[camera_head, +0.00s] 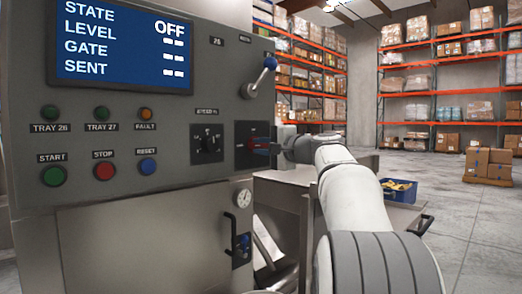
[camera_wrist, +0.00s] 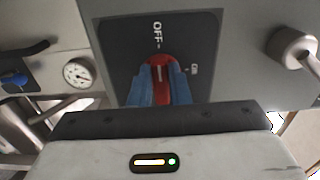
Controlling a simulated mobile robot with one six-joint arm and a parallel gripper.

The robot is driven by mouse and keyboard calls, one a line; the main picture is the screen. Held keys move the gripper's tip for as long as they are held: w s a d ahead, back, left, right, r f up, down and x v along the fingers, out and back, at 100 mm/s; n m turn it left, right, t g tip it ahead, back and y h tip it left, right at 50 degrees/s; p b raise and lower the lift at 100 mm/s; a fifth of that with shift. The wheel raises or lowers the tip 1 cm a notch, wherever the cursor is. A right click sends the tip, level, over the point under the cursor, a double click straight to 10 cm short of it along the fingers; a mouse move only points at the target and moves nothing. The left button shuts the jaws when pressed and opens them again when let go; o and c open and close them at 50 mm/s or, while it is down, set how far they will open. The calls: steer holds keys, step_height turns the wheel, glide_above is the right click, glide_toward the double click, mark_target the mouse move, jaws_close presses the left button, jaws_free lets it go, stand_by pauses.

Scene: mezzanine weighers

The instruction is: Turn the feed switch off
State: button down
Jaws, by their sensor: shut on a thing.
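The red feed switch (camera_wrist: 159,60) sits on a dark plate with OFF and ON marks on the grey panel. Its white pointer line points at OFF. My gripper (camera_wrist: 160,76) has its blue fingers shut on the switch knob, one on each side, covering its lower part. In the head view my gripper (camera_head: 262,146) reaches the switch plate (camera_head: 243,137) from the right and mostly hides the knob. The display (camera_head: 122,43) reads STATE OFF, with dashes beside LEVEL, GATE and SENT.
A lever with a blue knob (camera_head: 270,64) juts out above the switch. A black dial (camera_head: 207,143) and START, STOP and RESET buttons are to its left. A round gauge (camera_head: 243,198) and door handle (camera_head: 231,235) lie below. A blue bin (camera_head: 400,191) stands right.

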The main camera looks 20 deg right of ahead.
steer(key=shift+f, duration=0.15)
steer(key=c, duration=1.4)
jaws_free()
steer(key=shift+o, duration=0.2)
steer(key=v, duration=0.7)
steer(key=shift+s, duration=0.4)
steer(key=shift+d, duration=0.15)
